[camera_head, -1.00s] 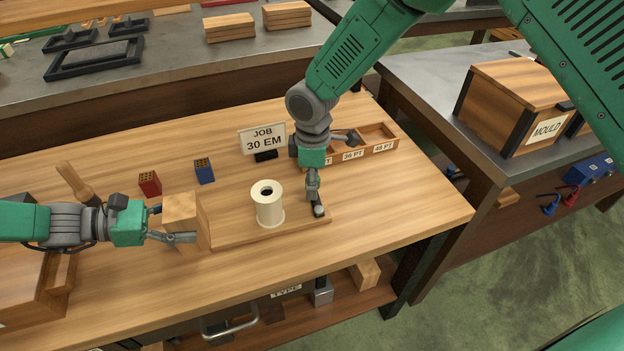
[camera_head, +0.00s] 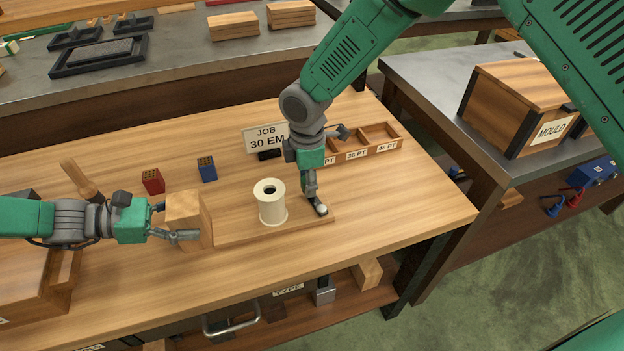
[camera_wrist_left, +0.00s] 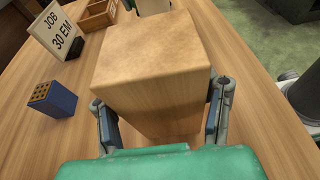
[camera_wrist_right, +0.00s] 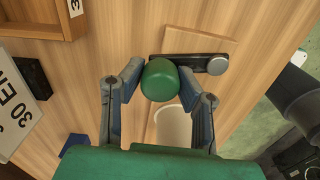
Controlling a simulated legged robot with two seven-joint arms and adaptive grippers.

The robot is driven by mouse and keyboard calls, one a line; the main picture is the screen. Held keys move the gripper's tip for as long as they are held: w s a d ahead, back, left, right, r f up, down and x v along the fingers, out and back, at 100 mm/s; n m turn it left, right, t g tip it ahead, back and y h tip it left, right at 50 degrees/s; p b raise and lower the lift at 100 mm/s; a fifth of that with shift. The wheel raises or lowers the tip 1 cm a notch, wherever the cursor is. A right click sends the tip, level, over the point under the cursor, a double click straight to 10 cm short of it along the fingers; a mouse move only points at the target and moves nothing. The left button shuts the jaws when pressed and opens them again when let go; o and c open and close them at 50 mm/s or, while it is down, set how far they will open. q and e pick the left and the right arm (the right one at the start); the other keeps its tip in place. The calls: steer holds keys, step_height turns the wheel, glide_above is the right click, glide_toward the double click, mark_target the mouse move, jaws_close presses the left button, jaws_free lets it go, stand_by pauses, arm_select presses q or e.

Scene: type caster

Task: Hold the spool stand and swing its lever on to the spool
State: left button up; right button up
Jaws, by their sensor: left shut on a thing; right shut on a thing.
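The spool stand is a flat wooden base (camera_head: 240,237) with a tall wooden block (camera_head: 184,219) at its left end, also large in the left wrist view (camera_wrist_left: 150,65). A white spool (camera_head: 272,204) stands upright on the base. The dark lever (camera_wrist_right: 192,64) is at the right end, its pivot over the base and its green knob (camera_wrist_right: 161,80) towards my right gripper. My left gripper (camera_head: 178,236) is shut on the block. My right gripper (camera_head: 310,190) points down, shut on the knob. The lever is apart from the spool, whose top shows partly in the right wrist view (camera_wrist_right: 172,124).
A job sign (camera_head: 265,138) and a divided type tray (camera_head: 365,145) stand behind the stand. A red block (camera_head: 152,182) and a blue block (camera_head: 207,169) are behind the left end. The bench front is clear.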

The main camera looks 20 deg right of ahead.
steer(key=a+n, duration=0.2)
steer(key=n, duration=0.1)
steer(key=shift+s+n, duration=0.3)
steer(key=shift+s+a+n, duration=0.3)
steer(key=shift+a+n, duration=0.05)
steer(key=shift+n, duration=0.55)
steer(key=shift+s+a+n, duration=0.25)
steer(key=shift+a+n, duration=0.1)
steer(key=shift+n, duration=0.55)
steer(key=o, duration=1.1)
step_height(320, 180, up, 12)
